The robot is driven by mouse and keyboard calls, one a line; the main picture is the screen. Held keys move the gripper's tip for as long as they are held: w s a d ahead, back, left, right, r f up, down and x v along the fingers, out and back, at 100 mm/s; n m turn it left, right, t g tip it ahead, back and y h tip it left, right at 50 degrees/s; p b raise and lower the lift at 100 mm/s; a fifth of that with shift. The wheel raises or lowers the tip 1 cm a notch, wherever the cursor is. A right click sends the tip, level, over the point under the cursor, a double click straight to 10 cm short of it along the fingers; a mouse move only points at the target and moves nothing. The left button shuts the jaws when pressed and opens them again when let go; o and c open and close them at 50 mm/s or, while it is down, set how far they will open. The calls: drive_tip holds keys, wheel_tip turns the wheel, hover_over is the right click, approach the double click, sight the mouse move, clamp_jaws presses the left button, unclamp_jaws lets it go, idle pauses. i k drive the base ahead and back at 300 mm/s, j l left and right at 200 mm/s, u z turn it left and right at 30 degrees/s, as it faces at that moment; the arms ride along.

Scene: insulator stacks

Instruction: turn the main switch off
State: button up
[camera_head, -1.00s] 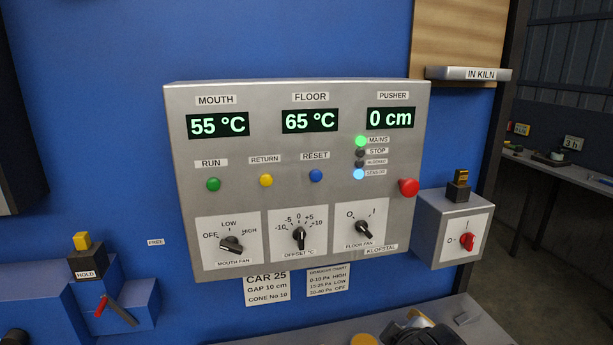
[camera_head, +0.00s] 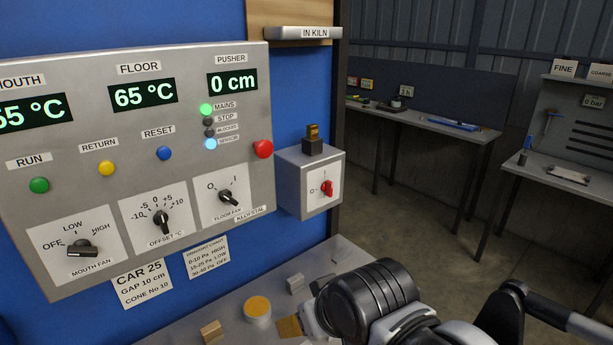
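The red rotary switch (camera_head: 327,188) sits on a white plate on the front of a small grey box (camera_head: 294,187), right of the control panel. The plate has an "O" mark at left and an "I" mark at top. The red handle looks roughly upright, toward "I". The green MAINS lamp (camera_head: 206,109) on the panel is lit. Black and grey links of my arm show at the bottom right, below and right of the switch box and apart from it. My gripper itself cannot be made out.
The control panel (camera_head: 120,115) carries displays, buttons, three knobs and a red stop button (camera_head: 263,149). A padlock-like brass-topped block (camera_head: 312,141) stands on the switch box. A bench (camera_head: 240,318) below holds a round tin (camera_head: 257,308) and small blocks. Open floor lies at right.

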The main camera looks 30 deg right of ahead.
sight(327, 186)
drive_tip(key=i+z, duration=0.1)
drive_tip(key=z, duration=0.25)
drive_tip(key=i+j+z, duration=0.1)
drive_tip(key=z, duration=0.3)
drive_tip(key=j, duration=0.1)
